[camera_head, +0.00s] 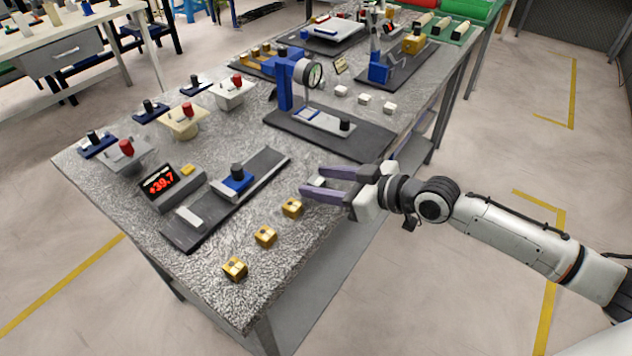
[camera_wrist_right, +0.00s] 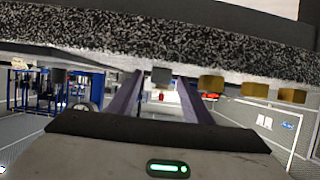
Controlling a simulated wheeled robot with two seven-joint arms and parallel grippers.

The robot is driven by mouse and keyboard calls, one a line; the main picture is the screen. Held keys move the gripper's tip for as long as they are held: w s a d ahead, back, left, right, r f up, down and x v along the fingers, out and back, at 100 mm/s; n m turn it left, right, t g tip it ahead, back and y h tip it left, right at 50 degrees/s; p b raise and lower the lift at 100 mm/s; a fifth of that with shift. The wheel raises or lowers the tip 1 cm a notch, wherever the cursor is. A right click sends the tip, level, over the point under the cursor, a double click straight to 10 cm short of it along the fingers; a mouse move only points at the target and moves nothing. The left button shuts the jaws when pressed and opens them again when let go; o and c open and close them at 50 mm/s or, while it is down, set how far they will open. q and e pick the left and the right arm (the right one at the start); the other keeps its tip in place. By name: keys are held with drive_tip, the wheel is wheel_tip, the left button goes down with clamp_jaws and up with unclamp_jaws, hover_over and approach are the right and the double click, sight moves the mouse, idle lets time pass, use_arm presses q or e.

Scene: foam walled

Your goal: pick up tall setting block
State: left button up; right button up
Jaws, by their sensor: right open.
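Three small gold blocks stand in a row along the table's near right edge: one closest to my gripper (camera_head: 292,207), a middle one (camera_head: 265,236) and a front one (camera_head: 235,268). I cannot tell for certain which block is the tall setting block. My right gripper (camera_head: 311,180) is open and empty, low over the table edge, just beyond the closest gold block and apart from it. My left gripper is out of view.
A dark rail fixture (camera_head: 262,165) with a blue slider and a red-digit display (camera_head: 159,183) lies left of the gripper. A dial gauge stand (camera_head: 285,85) is behind it. Small white blocks (camera_head: 364,98) stand farther back. Bare speckled tabletop (camera_head: 190,290) is at the front.

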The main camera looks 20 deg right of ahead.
clamp_jaws()
drive_tip(key=s+a+r+m+h, duration=0.1)
drive_tip(key=a+r, duration=0.1)
drive_tip(key=r, duration=0.5)
drive_tip(key=s+a+r, duration=0.1)
drive_tip(key=s+r, duration=0.1)
drive_tip(key=r, duration=0.6)
drive_tip(key=s+d+r+m+t+h, duration=0.2)
drive_tip(key=s+d+r+m+h, duration=0.1)
drive_tip(key=d+r+m+h, duration=0.3)
drive_tip(key=shift+s+d+r+m+t+h, duration=0.3)
drive_tip(key=shift+s+d+r+t+h, duration=0.1)
drive_tip(key=shift+r+h, duration=0.3)
